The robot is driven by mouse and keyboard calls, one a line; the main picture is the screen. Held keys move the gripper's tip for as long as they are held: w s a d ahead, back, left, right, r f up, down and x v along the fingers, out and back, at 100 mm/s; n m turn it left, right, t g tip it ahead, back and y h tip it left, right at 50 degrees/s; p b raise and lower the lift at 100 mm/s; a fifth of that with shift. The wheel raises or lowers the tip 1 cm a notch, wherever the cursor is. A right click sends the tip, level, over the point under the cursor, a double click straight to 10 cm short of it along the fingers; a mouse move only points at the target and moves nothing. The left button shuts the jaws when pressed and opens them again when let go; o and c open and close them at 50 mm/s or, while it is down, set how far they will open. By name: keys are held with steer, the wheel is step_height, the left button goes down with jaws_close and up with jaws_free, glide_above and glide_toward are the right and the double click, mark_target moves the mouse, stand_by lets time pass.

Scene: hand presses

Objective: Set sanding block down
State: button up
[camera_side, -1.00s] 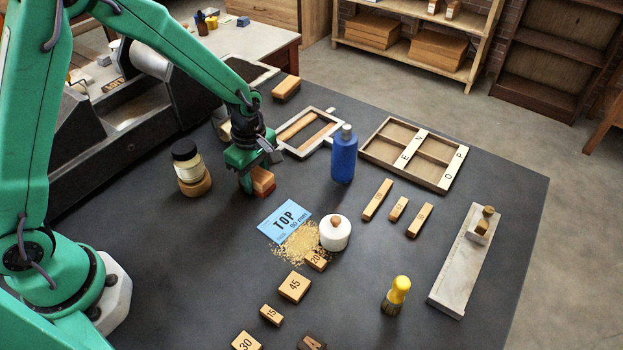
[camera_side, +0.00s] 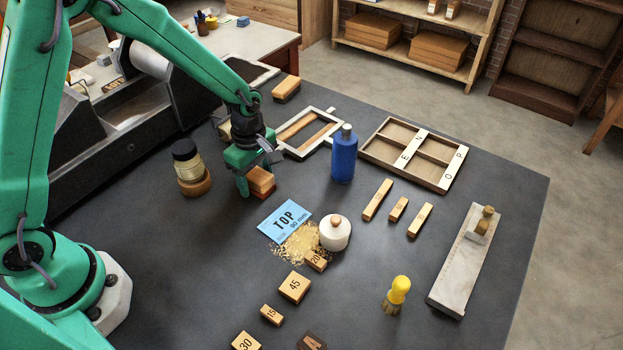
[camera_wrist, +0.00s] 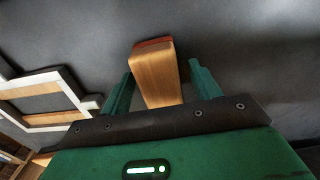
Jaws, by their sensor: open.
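In the wrist view the sanding block (camera_wrist: 155,75) lies between the two green fingers, with a gap visible on each side. My gripper (camera_side: 253,184) is open around the block, low over the table. It also shows in the wrist view (camera_wrist: 160,85), the fingers reaching on either side of the wood. In the side view the near finger and the gripper body hide part of the block.
A blue card (camera_side: 284,222) with sawdust and a white lidded pot (camera_side: 335,233) lie to the right. A blue bottle (camera_side: 344,155) stands behind, near a wooden frame (camera_side: 310,133). A jar (camera_side: 189,168) stands to the left.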

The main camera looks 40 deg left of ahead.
mark_target(256, 173)
step_height(256, 173, up, 12)
stand_by(0.6)
stand_by(0.5)
steer(key=s+a+r+m+t, duration=0.2)
steer(key=s+r+m, duration=0.4)
steer(key=s+m, duration=0.3)
steer(key=s+a+r+m+t, duration=0.3)
steer(key=s+a+r+m, duration=0.2)
steer(key=s+m, duration=0.4)
steer(key=shift+r+t, duration=0.3)
steer(key=shift+r, duration=0.2)
stand_by(0.7)
